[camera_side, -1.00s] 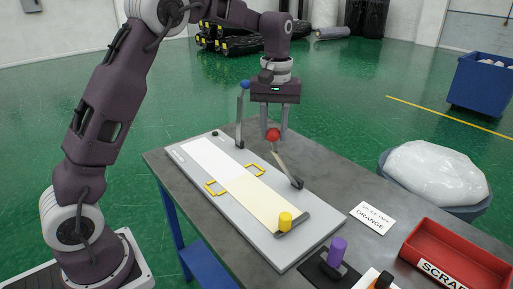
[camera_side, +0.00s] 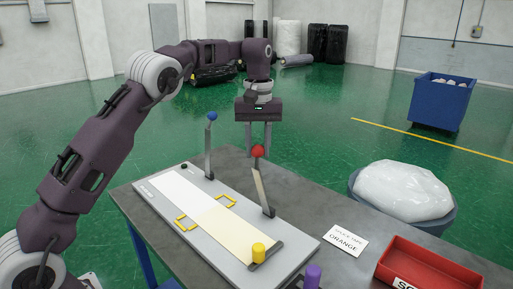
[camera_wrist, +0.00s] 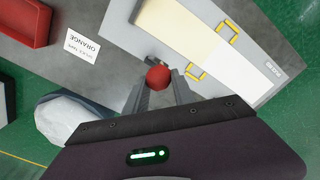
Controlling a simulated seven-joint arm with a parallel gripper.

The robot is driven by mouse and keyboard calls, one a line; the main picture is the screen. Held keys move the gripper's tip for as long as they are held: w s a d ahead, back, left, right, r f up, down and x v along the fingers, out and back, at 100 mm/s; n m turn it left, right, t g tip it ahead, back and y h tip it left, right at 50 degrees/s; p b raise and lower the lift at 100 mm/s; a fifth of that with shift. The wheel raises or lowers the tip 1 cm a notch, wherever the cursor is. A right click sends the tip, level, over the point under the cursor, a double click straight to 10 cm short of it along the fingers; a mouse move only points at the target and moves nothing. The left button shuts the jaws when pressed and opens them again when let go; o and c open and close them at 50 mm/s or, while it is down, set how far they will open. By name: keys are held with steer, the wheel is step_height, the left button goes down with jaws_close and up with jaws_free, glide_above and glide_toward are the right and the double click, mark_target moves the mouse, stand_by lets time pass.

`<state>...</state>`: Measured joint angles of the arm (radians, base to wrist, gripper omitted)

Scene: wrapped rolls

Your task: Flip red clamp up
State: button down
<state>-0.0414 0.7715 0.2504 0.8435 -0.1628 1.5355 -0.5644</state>
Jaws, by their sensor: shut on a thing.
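The red clamp is a grey lever (camera_side: 263,190) with a red ball knob (camera_side: 258,151), hinged at the right edge of the light grey board (camera_side: 210,262). The lever stands nearly upright, leaning slightly left. My gripper (camera_side: 258,148) points down and is shut on the red knob. In the wrist view, the red knob (camera_wrist: 158,77) sits between the fingers of my gripper (camera_wrist: 158,84). The wrist view looks from above, so the lever under the knob is mostly hidden. The blue-knobbed clamp (camera_side: 208,150) stands upright at the board's far left side.
A pale strip (camera_side: 195,200) with yellow brackets (camera_side: 226,201) lies along the board. An orange-label card (camera_side: 345,240), a red scrap tray (camera_side: 430,268) and a purple cylinder (camera_side: 313,275) are on the right side of the table.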

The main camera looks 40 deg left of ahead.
steer(key=c, duration=1.1)
jaws_free()
steer(key=shift+d+f, duration=0.3)
steer(key=shift+d, duration=0.35)
steer(key=shift+a, duration=0.1)
steer(key=shift+a+r, duration=0.15)
